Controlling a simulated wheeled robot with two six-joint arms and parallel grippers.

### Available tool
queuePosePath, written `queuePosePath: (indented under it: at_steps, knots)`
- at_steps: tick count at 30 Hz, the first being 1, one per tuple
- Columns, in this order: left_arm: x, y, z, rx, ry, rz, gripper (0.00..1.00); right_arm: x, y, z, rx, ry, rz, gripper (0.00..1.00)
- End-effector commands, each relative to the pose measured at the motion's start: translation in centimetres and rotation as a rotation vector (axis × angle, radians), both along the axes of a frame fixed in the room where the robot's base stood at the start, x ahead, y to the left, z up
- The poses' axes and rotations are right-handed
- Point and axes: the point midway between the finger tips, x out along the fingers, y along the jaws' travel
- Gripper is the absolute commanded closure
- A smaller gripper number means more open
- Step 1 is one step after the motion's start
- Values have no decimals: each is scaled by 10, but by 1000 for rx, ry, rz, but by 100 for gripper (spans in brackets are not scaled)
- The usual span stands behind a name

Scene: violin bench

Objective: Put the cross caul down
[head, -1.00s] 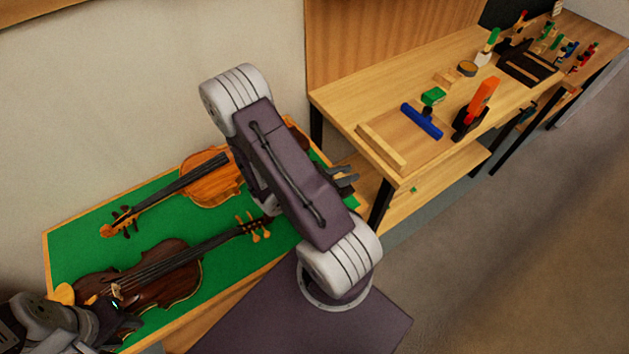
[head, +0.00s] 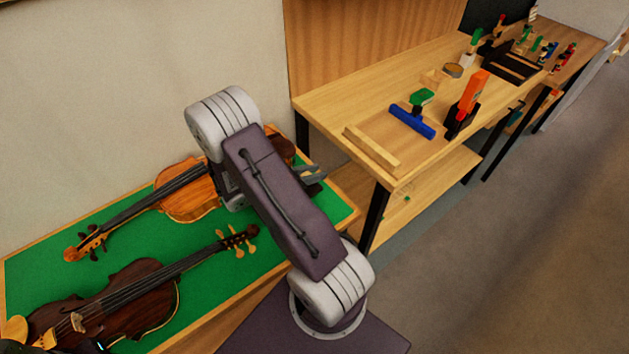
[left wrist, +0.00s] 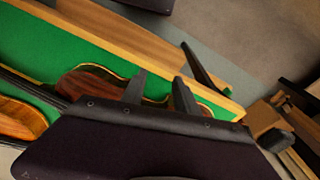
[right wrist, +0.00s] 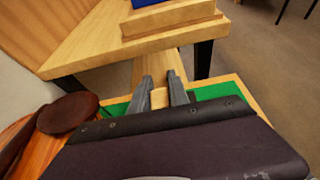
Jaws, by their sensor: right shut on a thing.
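My right gripper (right wrist: 162,92) is shut on a small pale wooden piece (right wrist: 158,98), which I take for the cross caul; only a short part shows between the fingers. In the head view my right gripper (head: 314,174) is partly behind my arm, over the right end of the green-topped table (head: 205,239), and the caul cannot be made out. In the left wrist view my left gripper (left wrist: 160,92) has its fingers apart with nothing between them, above a violin (left wrist: 88,82).
A dark violin (head: 125,299) and an orange violin (head: 188,196) lie on the green top. The wooden workbench (head: 345,108) beyond carries a pale wooden bar (head: 371,150), a blue-and-green tool (head: 412,121) and an orange-handled tool (head: 470,95). Its front middle has some bare room.

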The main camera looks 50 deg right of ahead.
Motion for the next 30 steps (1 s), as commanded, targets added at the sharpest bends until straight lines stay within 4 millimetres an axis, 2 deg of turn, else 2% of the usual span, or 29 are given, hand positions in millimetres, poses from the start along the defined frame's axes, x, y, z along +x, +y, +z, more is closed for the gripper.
queuePosePath:
  at_steps: [3,6,17,18,20,30]
  knots:
    - [0,0,-6,0,0,0,64,-1,0,-25,1,5,0,100]
    - [0,0,-7,0,0,0,64,-1,0,-35,1,2,0,100]
    - [0,0,-10,0,0,0,64,-1,0,-40,0,1,0,100]
    - [0,0,-9,0,0,0,64,-1,0,-39,1,1,0,70]
    - [0,0,-9,0,0,0,64,-1,0,-38,1,1,0,57]
    - [0,0,-6,0,0,0,64,-1,0,-34,1,1,0,57]
